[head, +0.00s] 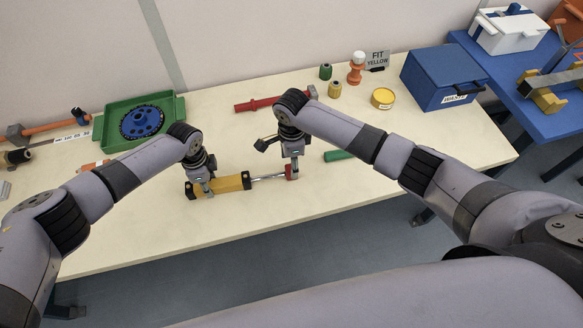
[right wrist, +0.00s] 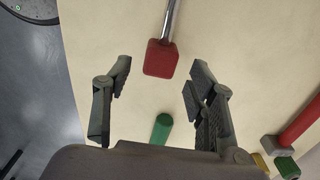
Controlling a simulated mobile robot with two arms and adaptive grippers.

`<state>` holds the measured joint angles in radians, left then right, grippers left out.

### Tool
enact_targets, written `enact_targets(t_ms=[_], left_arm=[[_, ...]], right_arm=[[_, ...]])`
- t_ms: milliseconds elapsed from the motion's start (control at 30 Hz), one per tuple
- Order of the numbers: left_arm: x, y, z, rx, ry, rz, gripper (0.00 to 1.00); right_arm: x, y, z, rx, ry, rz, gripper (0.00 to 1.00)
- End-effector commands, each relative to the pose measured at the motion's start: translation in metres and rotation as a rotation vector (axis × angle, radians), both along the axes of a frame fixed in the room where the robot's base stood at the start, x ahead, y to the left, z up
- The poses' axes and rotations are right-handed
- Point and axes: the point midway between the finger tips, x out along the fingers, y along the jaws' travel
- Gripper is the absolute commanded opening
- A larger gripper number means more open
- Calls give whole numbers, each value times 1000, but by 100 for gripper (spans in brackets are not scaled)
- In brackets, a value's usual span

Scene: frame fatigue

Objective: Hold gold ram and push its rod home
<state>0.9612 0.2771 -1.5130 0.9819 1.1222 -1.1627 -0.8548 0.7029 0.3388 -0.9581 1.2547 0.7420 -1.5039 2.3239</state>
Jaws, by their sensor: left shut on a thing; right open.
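The gold ram (head: 231,184) lies on the cream table, its silver rod (head: 268,177) extended to the right. A red end piece (head: 291,172) caps the rod. My left gripper (head: 205,188) is shut on the gold body near its left part. My right gripper (head: 293,165) is open at the red end. In the right wrist view the red end piece (right wrist: 160,59) and rod (right wrist: 169,18) show ahead, between the open fingers (right wrist: 160,80) and apart from both.
A green rod (head: 338,155) lies just right of the right gripper, and a red ram (head: 258,104) lies behind. A green tray (head: 141,122) with a blue wheel stands at left. A blue box (head: 443,78) stands at back right. The table front is clear.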

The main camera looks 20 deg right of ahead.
Motion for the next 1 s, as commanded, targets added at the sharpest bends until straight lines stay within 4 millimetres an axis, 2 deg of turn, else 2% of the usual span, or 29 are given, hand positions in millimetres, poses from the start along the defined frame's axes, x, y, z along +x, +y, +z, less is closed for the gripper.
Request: enact_targets(t_ms=[100,300,633,1000], left_arm=[[-3,0,-3,1,6,0,0],[-3,0,-3,1,6,0,0],[-3,0,-3,1,7,0,0],[-3,0,-3,1,7,-1,0]], right_arm=[[0,0,-20,-2,2,1,52],[0,0,-39,-1,1,1,52],[0,1,-42,1,0,2,52],[0,0,-42,1,0,2,27]])
